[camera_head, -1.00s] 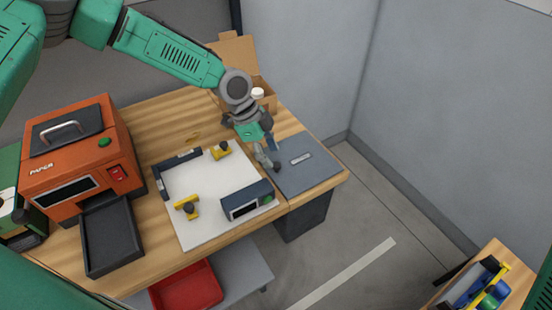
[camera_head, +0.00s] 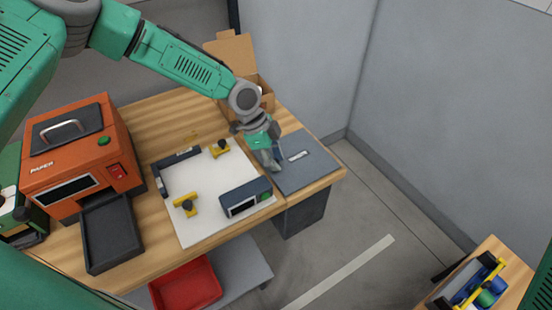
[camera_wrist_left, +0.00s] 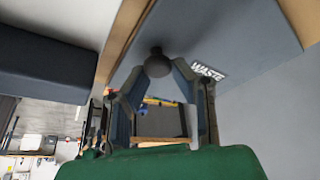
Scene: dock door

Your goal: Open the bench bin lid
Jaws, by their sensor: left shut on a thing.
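The bench bin lid (camera_head: 314,172) is a flat blue-grey panel at the right end of the wooden bench. It has a white label (camera_head: 298,155), which reads WASTE in the left wrist view (camera_wrist_left: 208,72). A dark round knob (camera_wrist_left: 157,60) sits by the lid's edge there. My left gripper (camera_head: 274,166) is at the lid's left side. In the left wrist view its fingertips (camera_wrist_left: 157,68) are shut on the knob. The lid looks about level; I cannot tell whether it is slightly raised. The bin's inside is hidden. My right gripper is not in view.
A white board (camera_head: 205,229) with yellow clamps and a dark boxy device (camera_head: 246,197) lies left of the lid. An orange printer (camera_head: 75,150) stands farther left. An open cardboard box (camera_head: 232,50) is behind. Grey walls enclose the right side.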

